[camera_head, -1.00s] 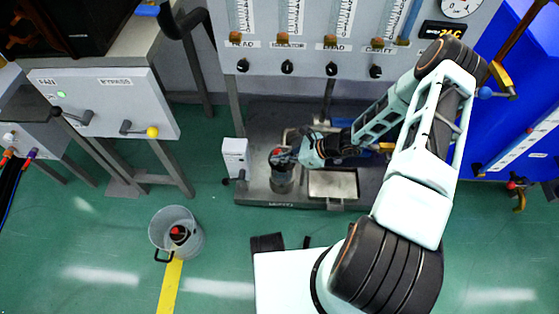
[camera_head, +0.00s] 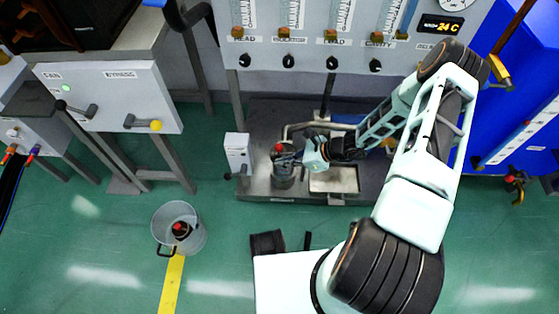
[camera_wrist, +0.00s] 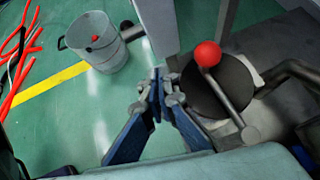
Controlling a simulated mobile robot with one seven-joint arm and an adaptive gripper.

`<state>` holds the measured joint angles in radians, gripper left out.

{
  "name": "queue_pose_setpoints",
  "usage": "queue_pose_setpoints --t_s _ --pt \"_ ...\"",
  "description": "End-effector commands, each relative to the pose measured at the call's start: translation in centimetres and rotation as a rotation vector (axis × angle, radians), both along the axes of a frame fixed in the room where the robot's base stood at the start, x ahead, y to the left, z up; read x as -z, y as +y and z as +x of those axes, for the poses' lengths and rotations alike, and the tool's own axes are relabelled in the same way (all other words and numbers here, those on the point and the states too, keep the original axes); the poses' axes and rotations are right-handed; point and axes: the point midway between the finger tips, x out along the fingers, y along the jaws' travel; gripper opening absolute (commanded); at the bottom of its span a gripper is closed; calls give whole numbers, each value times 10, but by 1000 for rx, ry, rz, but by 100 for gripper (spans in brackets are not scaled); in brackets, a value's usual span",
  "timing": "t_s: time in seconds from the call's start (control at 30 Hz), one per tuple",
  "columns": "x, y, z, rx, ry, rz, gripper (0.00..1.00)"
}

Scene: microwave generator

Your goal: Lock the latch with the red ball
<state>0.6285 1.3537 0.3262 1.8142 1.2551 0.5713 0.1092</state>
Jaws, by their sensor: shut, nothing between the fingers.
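The red ball (camera_head: 278,148) is the knob on a grey metal latch arm. In the wrist view, the red ball (camera_wrist: 208,54) sits at the arm's upper end, over a dark round lid (camera_wrist: 222,85). The arm (camera_wrist: 228,98) slopes down right to a pivot at the lid's near edge. The lid tops a grey cylinder (camera_head: 283,180) on the skid. My gripper (camera_wrist: 157,80) is shut and empty, left of the ball and apart from it in the wrist view. In the head view, my gripper (camera_head: 291,159) is close to the ball's right side.
A small grey box (camera_head: 237,150) stands left of the cylinder; pipes (camera_head: 300,128) and a metal tray (camera_head: 335,181) lie right. A bucket (camera_head: 165,238) with a red-topped object stands on the floor. Floor between bucket and skid is clear.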

Motion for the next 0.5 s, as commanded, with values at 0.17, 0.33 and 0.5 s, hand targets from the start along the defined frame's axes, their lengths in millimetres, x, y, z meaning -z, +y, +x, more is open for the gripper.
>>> queue_pose_setpoints --t_s 0.17,0.33,0.5 --pt "-23 -7 -23 3 2 2 0" --pt "-45 -11 -51 3 2 1 0" --pt "-59 -14 -69 2 1 1 0"
